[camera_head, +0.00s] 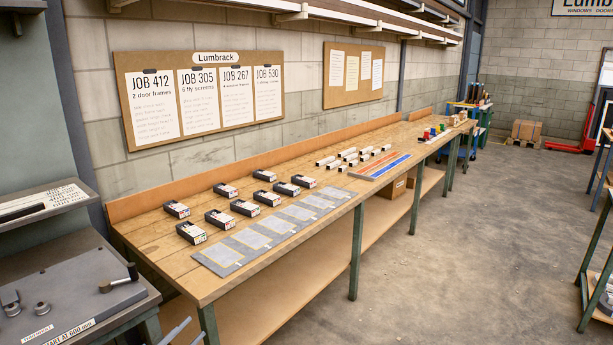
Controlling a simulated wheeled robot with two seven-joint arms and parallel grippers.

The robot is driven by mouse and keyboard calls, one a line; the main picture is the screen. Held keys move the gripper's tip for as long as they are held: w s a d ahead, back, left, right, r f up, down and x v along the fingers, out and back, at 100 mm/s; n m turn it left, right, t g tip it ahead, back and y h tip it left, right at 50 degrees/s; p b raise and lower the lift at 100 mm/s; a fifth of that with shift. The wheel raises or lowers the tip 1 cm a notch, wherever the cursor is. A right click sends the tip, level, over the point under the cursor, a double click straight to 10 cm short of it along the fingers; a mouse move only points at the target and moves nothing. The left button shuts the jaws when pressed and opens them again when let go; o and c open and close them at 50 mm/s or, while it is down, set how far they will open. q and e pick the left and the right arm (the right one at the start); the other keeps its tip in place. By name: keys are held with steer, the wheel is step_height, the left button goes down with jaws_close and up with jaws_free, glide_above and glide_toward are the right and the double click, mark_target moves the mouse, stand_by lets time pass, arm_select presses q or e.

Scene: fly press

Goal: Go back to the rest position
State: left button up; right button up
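Two grey fingers of my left gripper (189,330) show at the bottom edge, in front of the near end of the wooden workbench (165,238). They stand apart with nothing visible between them, and the rest of that gripper is cut off by the frame. My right gripper is not in view. The grey machine (70,295) with a black-handled lever stands at the lower left, left of the gripper.
On the bench are several dark boxes (220,218), a row of grey mats (250,239), white blocks (348,155) and red and blue strips (383,165). Boards with job sheets (201,95) hang behind. The concrete floor (440,270) to the right is clear up to another table (594,270).

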arm_select(q)
steer(key=s+f+n+g+y, duration=0.25)
steer(key=s+f, duration=0.45)
steer(key=f, duration=0.5)
steer(key=s+f+n+g+y, duration=0.25)
steer(key=s+f, duration=0.55)
steer(key=f, duration=0.5)
steer(key=s+f+n+g+y, duration=0.1)
steer(key=s+f+n+y, duration=0.25)
steer(key=s+f, duration=0.6)
steer(key=s+d+f+n+g, duration=0.1)
steer(key=s+f, duration=0.5)
steer(key=s, duration=0.6)
steer(key=s+d+f+n+g, duration=0.1)
steer(key=s+d+f+g, duration=0.3)
steer(key=s+f, duration=0.3)
steer(key=s+d+f+n+g, duration=0.1)
steer(key=s+d+f+g, duration=0.2)
steer(key=s, duration=1.4)
step_height(320, 180, down, 4)
steer(key=shift+s+f+n+g+y, duration=0.25)
steer(key=shift+s+n+g+y, duration=0.05)
steer(key=shift+s+n+y, duration=0.1)
steer(key=shift+a, duration=0.1)
